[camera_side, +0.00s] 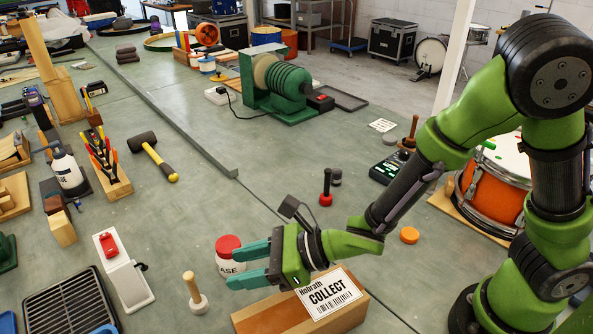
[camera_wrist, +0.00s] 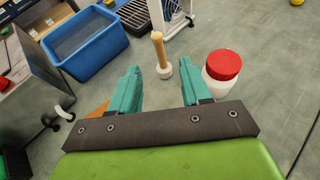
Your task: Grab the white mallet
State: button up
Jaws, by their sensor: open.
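The white mallet (camera_side: 195,294) stands head down on the bench in the side view, with its wooden handle up and its white head on the surface. It also shows in the wrist view (camera_wrist: 161,58), ahead of my gripper and between the lines of its two fingers. My gripper (camera_side: 232,269) is open with teal fingers and holds nothing; in the side view it is to the right of the mallet, apart from it. The fingers also show in the wrist view (camera_wrist: 158,88).
A white jar with a red lid (camera_side: 230,254) stands close beside my fingers; it also shows in the wrist view (camera_wrist: 222,70). A wooden block with a COLLECT label (camera_side: 270,317) is below my gripper. A white stand with a red item (camera_side: 122,272) is left of the mallet. A blue bin (camera_wrist: 85,43) shows in the wrist view.

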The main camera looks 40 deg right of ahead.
aim_at(194, 292)
jog(key=x, duration=1.3)
jog(key=shift+a, duration=0.1)
grip_shut()
